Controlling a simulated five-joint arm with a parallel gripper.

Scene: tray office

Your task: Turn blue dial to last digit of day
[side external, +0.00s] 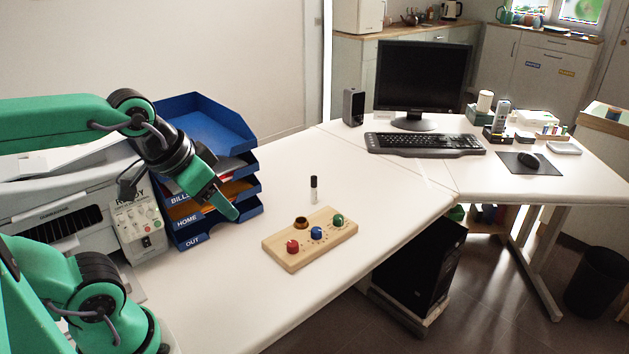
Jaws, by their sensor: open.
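The blue dial (316,232) sits on a light wooden board (285,262) on the white desk. It is the middle of three dials, between a red dial (292,246) on its left and a green dial (338,220) on its right. Small marks surround the dials but are too small to read, so I cannot tell the blue dial's setting. My gripper (229,207) is open and apart from the board, to its upper left, in front of the blue letter trays. Its green fingers hold nothing visible. I cannot make out any date or day display.
A brown round holder (301,222) sits on the board behind the dials. A small black-and-white bottle (313,190) stands behind the board. Blue stacked trays (250,207) and a printer (50,215) stand left. A keyboard (425,143) and monitor (422,78) are farther back. Desk right of the board is clear.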

